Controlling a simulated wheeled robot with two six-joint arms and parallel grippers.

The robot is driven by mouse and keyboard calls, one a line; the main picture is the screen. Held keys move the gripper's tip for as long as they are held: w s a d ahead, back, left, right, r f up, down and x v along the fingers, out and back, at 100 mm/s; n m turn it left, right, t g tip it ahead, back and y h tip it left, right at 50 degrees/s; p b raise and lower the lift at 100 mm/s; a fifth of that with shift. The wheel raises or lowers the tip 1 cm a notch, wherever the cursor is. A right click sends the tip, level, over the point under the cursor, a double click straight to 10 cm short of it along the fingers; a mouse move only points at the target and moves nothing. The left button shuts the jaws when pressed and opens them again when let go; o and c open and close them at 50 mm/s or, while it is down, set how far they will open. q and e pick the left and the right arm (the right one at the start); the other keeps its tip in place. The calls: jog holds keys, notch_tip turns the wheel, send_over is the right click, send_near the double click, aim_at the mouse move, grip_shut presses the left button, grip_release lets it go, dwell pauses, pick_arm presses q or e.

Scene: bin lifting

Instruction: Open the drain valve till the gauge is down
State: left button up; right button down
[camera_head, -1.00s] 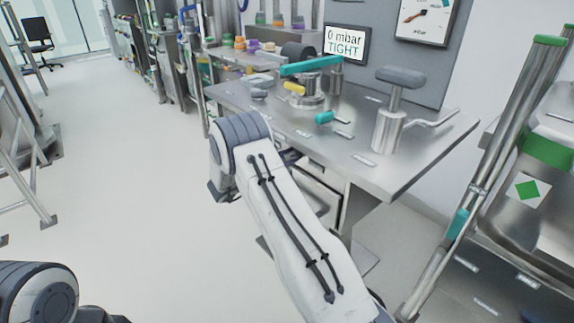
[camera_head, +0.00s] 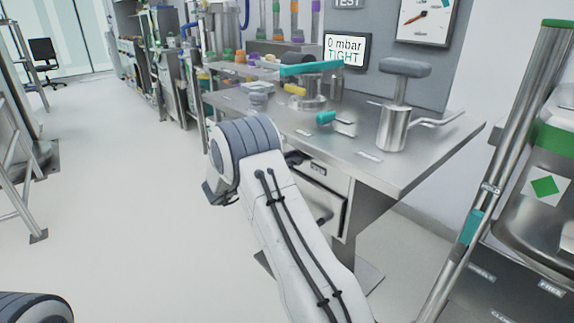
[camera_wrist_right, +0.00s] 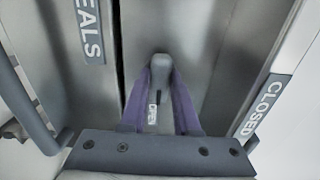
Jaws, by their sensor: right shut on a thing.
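My right gripper shows in the right wrist view (camera_wrist_right: 161,88), its purple fingers shut on the rounded grey end of a lever (camera_wrist_right: 162,65). A small label, seemingly OPEN, lies between the fingers, and a CLOSED label (camera_wrist_right: 262,108) is at the right. In the head view my right arm hides the gripper and lever. A dial gauge (camera_head: 426,20) with a red needle hangs on the wall panel, its top cut off. A display (camera_head: 346,48) reads "0 mbar TIGHT". I cannot tell which fitting is the drain valve. My left gripper is out of view.
The steel bench (camera_head: 410,165) carries a teal-barred clamp (camera_head: 310,69), a small teal handle (camera_head: 326,117) and a T-handled cylinder (camera_head: 394,130). A drawer (camera_head: 322,190) is under its edge. A steel frame and vessel (camera_head: 545,215) stand right.

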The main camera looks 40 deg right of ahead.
jog(key=shift+f, duration=0.1)
jog(key=c, duration=0.6)
grip_release()
jog(key=shift+c, duration=0.2)
jog(key=shift+a, duration=0.1)
jog(key=a+p, duration=0.1)
jog(key=a, duration=0.9)
jog(key=shift+s+a, duration=0.15)
jog(key=shift+s, duration=0.3)
